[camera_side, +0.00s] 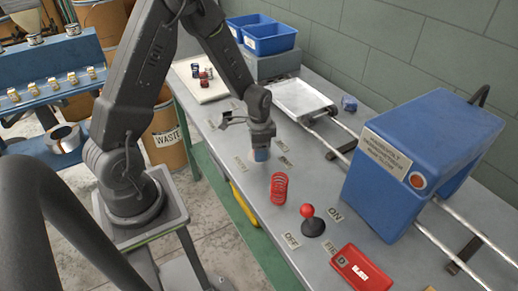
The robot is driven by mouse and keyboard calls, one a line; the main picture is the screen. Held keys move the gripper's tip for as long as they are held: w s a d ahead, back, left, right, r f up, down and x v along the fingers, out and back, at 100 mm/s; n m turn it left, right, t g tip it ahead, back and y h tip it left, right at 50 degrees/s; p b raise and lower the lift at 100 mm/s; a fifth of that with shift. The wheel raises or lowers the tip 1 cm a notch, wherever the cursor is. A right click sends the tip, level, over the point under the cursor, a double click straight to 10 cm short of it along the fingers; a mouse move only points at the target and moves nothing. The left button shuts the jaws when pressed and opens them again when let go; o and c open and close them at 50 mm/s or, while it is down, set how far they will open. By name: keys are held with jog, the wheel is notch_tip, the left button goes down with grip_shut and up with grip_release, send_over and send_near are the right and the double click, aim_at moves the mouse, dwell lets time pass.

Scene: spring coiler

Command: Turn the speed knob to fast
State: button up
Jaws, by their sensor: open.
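My gripper (261,152) points down over the grey bench, beside several small label plates (283,145). Its jaws are open, and the fingertips are small and dark in this view. A small bluish piece shows at the fingertips; I cannot tell whether it is the speed knob or part of my gripper. No other speed knob shows clearly, and the label words here are too small to read.
A red-ball lever (307,211) stands between ON and OFF labels, with a red box (360,271) in front. A blue machine (425,150) straddles rails at right. A metal tray (303,98) and blue bins (268,38) stand behind.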

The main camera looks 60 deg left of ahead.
jog(key=shift+f, duration=0.35)
jog(key=shift+c, duration=0.3)
jog(key=c, duration=0.9)
jog(key=shift+o, duration=0.2)
jog(key=shift+n, duration=0.6)
jog(key=o, duration=0.9)
notch_tip(320, 180, up, 14)
jog(key=shift+f, duration=0.1)
